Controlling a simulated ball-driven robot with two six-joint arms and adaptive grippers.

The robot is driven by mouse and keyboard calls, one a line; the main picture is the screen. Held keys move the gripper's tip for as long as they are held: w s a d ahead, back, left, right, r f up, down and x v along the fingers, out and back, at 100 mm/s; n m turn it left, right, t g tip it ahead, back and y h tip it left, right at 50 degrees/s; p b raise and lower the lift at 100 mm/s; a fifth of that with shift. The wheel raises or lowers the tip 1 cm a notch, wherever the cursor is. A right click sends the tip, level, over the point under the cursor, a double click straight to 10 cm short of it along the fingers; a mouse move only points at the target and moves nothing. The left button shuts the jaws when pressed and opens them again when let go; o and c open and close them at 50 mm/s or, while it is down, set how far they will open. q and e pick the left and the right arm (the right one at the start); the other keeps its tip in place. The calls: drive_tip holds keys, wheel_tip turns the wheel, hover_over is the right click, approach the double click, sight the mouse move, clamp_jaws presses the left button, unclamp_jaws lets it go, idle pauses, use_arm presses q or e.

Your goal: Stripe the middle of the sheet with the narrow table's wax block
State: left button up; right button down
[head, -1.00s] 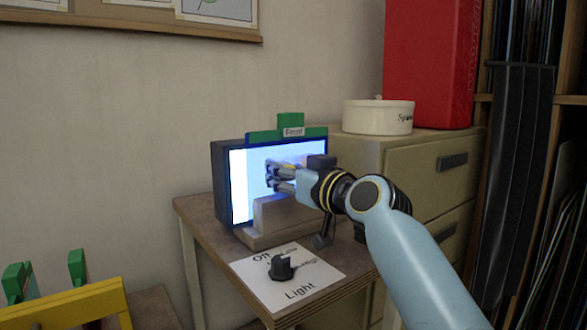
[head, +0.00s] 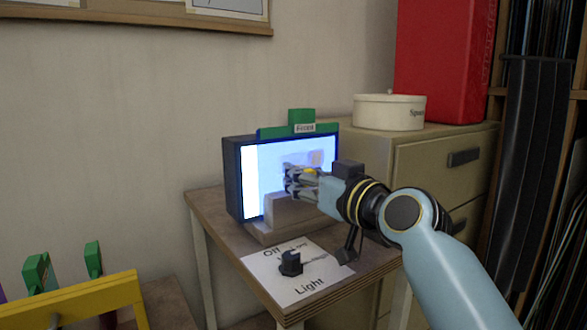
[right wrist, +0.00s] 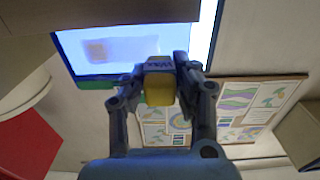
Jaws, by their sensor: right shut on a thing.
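The lit sheet (head: 262,172) glows white-blue in a dark-framed light box on the narrow table (head: 217,207). A faint greyish band with a tan patch (head: 315,158) shows on it, also in the right wrist view (right wrist: 97,50). My right gripper (head: 287,182) is in front of the sheet's middle, shut on the yellow wax block (right wrist: 159,88). The block's far end is close to the sheet; I cannot tell whether it touches. In the head view the fingers mostly hide the block, showing a bit of yellow (head: 310,171). My left gripper is not in view.
A light knob (head: 290,262) on a white card stands at the table's front. A green labelled clip (head: 302,122) sits atop the box. A cabinet (head: 420,160) with a white round tin (head: 389,111) is behind right. A yellow rack (head: 90,297) stands lower left.

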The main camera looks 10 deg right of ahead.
drive_tip(key=shift+s+d, duration=0.2)
drive_tip(key=shift+s, duration=0.4)
drive_tip(key=v, duration=0.3)
drive_tip(key=shift+p, duration=0.3)
idle(0.6)
drive_tip(key=shift+b+x, duration=0.75)
drive_tip(key=shift+x, duration=2.75)
drive_tip(key=shift+x, duration=1.05)
